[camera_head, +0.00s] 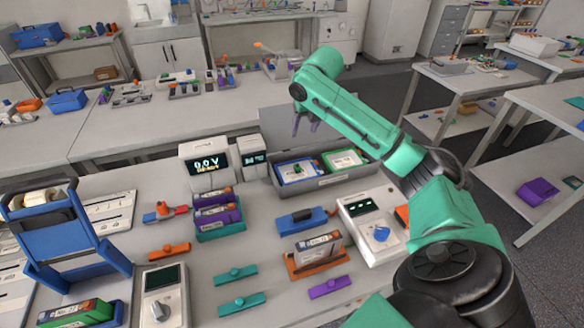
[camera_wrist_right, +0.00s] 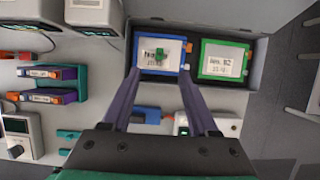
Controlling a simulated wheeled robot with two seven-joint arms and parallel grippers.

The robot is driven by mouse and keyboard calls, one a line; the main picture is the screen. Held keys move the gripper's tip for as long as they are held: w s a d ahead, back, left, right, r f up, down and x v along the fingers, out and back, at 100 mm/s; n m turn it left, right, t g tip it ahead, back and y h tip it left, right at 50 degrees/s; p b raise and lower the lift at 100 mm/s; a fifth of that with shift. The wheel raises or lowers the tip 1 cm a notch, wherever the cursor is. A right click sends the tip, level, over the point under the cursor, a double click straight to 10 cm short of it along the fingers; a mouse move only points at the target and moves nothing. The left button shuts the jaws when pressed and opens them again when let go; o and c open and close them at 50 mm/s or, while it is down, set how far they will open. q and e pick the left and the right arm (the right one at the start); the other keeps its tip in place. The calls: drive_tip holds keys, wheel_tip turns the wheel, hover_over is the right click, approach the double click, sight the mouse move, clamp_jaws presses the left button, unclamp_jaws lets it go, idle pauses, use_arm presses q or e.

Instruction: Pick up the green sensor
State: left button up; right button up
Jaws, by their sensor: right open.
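A small green block, which looks like the green sensor (camera_head: 297,168), sits on top of a blue-edged battery (camera_head: 291,176) in the grey tray. It also shows in the right wrist view (camera_wrist_right: 159,48), on the battery's white label. My right gripper (camera_head: 306,124) hangs above the tray, apart from the sensor. In the wrist view its two purple fingers (camera_wrist_right: 161,72) are spread, with nothing between them, and the sensor lies just beyond the tips, between their lines. My left gripper is not in view.
A green-edged battery (camera_head: 345,160) lies beside the blue one in the grey tray (camera_head: 322,181). A display box reading 0.0 V (camera_head: 207,164) stands left of the tray. A meter with a blue knob (camera_head: 375,228) and a blue clamp (camera_head: 303,220) are in front.

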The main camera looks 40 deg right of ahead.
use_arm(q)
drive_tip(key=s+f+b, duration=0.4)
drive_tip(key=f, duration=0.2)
use_arm(e)
approach(298, 166)
drive_tip(key=p+x, duration=0.4)
drive_tip(key=x, duration=0.3)
drive_tip(key=shift+w+a+f, duration=0.1)
drive_tip(key=shift+w+f, duration=0.05)
drive_tip(key=shift+f, duration=0.25)
drive_tip(key=shift+w+f, duration=0.15)
drive_tip(key=shift+f, duration=0.2)
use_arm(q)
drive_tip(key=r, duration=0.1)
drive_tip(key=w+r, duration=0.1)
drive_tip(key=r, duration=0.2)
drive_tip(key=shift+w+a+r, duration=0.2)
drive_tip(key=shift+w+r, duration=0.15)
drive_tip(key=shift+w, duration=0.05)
use_arm(e)
clamp_jaws()
